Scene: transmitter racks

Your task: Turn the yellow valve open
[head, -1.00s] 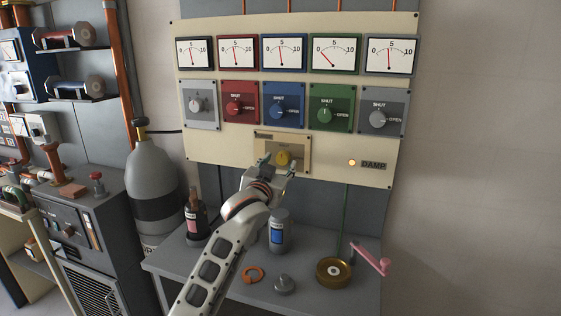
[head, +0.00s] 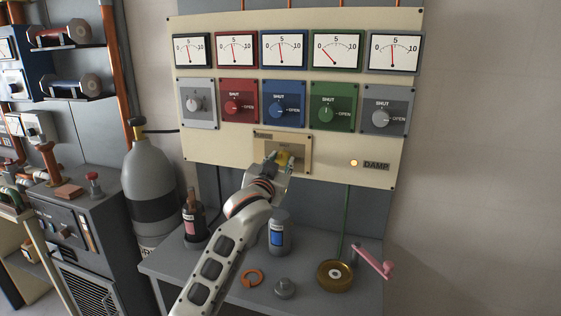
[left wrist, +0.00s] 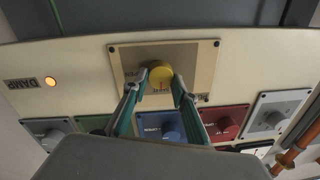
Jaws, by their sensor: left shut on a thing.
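The yellow valve (head: 284,159) is a round knob on a beige plate (head: 303,152) low in the middle of the cream panel. My left gripper (head: 279,158) is at the valve, with its fingers on either side of the knob, and is shut on it. In the left wrist view, which is turned upside down, the yellow valve (left wrist: 160,77) sits between the two fingertips of my left gripper (left wrist: 160,84). The fingers partly hide the knob in the head view, and its pointer cannot be read. My right gripper is not in view.
Above are a row of coloured valves, such as the blue one (head: 281,109), and several dials. A lit amber lamp (head: 354,162) is beside the DAMP label. A gas cylinder (head: 152,185) stands left.

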